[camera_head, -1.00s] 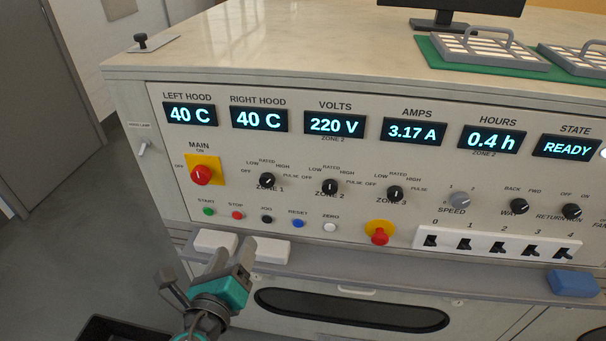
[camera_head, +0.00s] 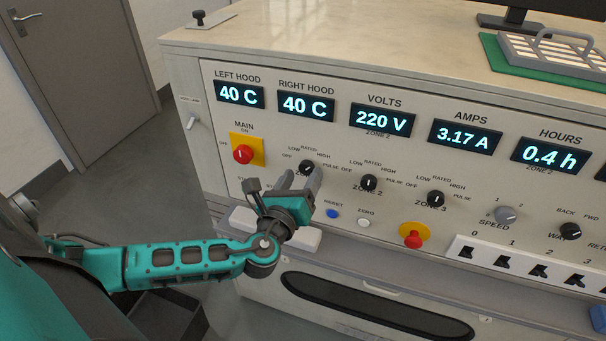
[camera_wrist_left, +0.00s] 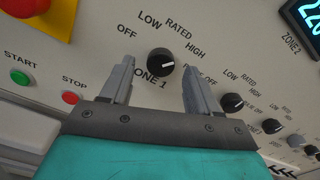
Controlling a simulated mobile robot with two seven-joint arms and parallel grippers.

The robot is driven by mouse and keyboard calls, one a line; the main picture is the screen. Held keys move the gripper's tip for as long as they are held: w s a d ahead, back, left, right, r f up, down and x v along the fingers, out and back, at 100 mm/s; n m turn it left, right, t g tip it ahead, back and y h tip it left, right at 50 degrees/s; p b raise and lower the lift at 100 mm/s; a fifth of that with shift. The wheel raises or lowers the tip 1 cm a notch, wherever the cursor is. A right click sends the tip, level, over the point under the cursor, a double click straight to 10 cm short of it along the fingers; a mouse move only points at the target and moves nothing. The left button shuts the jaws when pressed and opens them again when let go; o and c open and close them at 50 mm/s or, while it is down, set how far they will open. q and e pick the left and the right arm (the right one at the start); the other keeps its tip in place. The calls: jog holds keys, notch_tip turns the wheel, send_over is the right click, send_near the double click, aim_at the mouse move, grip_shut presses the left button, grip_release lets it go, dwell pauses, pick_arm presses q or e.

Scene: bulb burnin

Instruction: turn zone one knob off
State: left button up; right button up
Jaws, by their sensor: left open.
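The zone one knob (camera_head: 306,167) is a black dial with a white pointer line on the cream panel, marked OFF, LOW, RATED, HIGH and PULSE. In the left wrist view the knob (camera_wrist_left: 160,61) shows between and beyond the fingertips, its line pointing toward the right. My left gripper (camera_head: 299,179) is open and empty, just in front of and below the knob in the head view. In the left wrist view the open fingers (camera_wrist_left: 157,78) stand either side of it, and I see no contact. My right gripper is not in view.
The zone two knob (camera_head: 369,183) and zone three knob (camera_head: 435,198) sit to the right. The red main switch (camera_head: 243,154) is to the left. Blue (camera_head: 333,213) and white (camera_head: 364,222) buttons lie below. A ledge (camera_head: 350,245) runs under the panel.

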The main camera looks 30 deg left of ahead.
pick_arm(q)
jog(key=shift+w+a, duration=0.1)
jog(key=shift+w, duration=0.6)
jog(key=shift+c, duration=0.4)
jog(key=c, duration=1)
jog(key=shift+o, duration=0.2)
